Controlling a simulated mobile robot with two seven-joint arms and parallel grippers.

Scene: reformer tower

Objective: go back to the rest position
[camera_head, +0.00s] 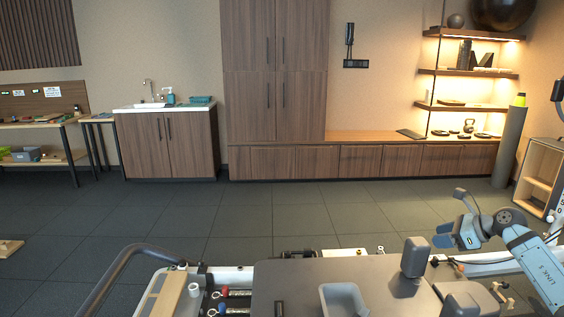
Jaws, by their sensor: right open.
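My right gripper (446,236) is at the right side of the head view, above the far edge of the reformer near its shoulder rests. Its blue fingers point left and are open, and I see nothing between them. My right arm reaches in from the lower right corner. My left gripper is not in view. The reformer carriage (290,280) lies below, dark and flat, with a grey tray (344,299) on it.
An upright grey shoulder rest (414,257) stands close below my right gripper. A curved dark handrail (118,262) rises at the lower left. The dark tiled floor (270,212) beyond is clear up to the wooden cabinets (275,95) and sink unit (167,143).

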